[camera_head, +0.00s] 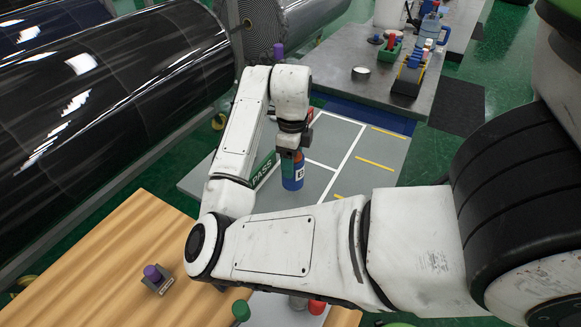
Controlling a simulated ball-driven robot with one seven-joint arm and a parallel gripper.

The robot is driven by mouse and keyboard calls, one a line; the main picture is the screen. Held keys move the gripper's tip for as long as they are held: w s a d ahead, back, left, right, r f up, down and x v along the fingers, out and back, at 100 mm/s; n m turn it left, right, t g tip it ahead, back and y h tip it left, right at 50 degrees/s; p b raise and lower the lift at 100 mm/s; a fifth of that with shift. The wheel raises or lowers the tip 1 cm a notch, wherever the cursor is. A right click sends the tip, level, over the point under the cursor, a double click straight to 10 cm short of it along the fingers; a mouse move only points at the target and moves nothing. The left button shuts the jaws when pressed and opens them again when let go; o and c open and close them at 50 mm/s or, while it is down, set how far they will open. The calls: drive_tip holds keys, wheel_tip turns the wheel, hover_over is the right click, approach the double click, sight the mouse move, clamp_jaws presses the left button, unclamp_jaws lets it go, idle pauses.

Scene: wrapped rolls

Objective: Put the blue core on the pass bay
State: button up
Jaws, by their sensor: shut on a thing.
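The blue core (293,175), a blue cylinder with a white label and some red near its top, is upright in my gripper (290,155). My gripper is shut around its upper part from above; the fingers are partly hidden. The pass bay (320,180) is a white-lined part of the grey table beside a green strip reading PASS (262,171). The core's lower end appears over this bay, near the strip. I cannot tell whether it touches the surface.
A purple-topped piece (152,273) stands on the wooden table at lower left. Green (241,310) and red (317,307) pieces show below my arm. Large black rolls (110,90) line the left. A farther grey table holds a tape roll (361,73) and caddies (411,70).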

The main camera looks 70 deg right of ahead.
drive_tip(key=shift+w+d+f, duration=0.3)
drive_tip(key=shift+d+f, duration=0.1)
drive_tip(key=shift+f, duration=0.3)
drive_tip(key=shift+f+p, duration=0.6)
drive_tip(key=shift+f, duration=0.8)
drive_tip(key=o, duration=1.3)
drive_tip(key=shift+f, duration=0.1)
drive_tip(key=shift+c, duration=0.2)
wheel_tip(320, 180, up, 12)
drive_tip(key=shift+r+b, duration=0.15)
drive_tip(key=shift+b, duration=0.35)
